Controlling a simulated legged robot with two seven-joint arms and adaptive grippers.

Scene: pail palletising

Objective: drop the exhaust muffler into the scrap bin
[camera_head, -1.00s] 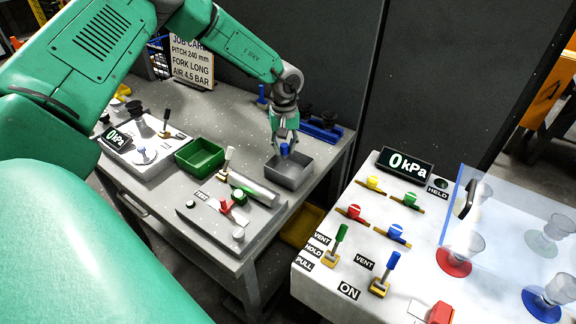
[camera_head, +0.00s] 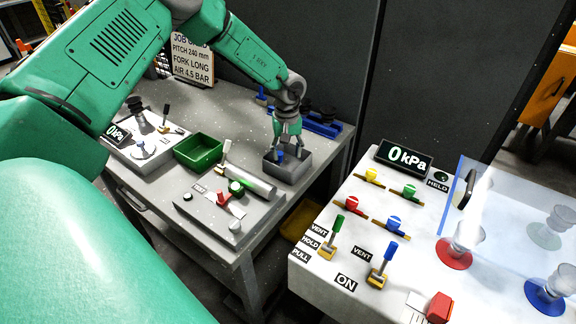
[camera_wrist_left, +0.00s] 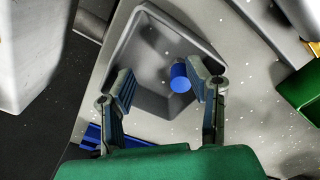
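The exhaust muffler appears to be the small blue cylinder (camera_head: 279,156), which lies inside a grey open bin (camera_head: 300,174) that I take for the scrap bin. In the left wrist view the muffler (camera_wrist_left: 180,78) sits on the floor of the grey bin (camera_wrist_left: 150,52), close to the right finger. My left gripper (camera_head: 285,150) is above the bin. In the wrist view its fingers (camera_wrist_left: 162,85) are spread wide, with the muffler below and between them, not clamped. My right gripper is in neither view.
A green bin (camera_head: 199,151) stands left of the grey bin. A blue rack with black cups (camera_head: 322,127) is behind it. A panel with a silver cylinder (camera_head: 250,181) and small valves lies in front. A white console (camera_head: 330,277) stands right, across a gap.

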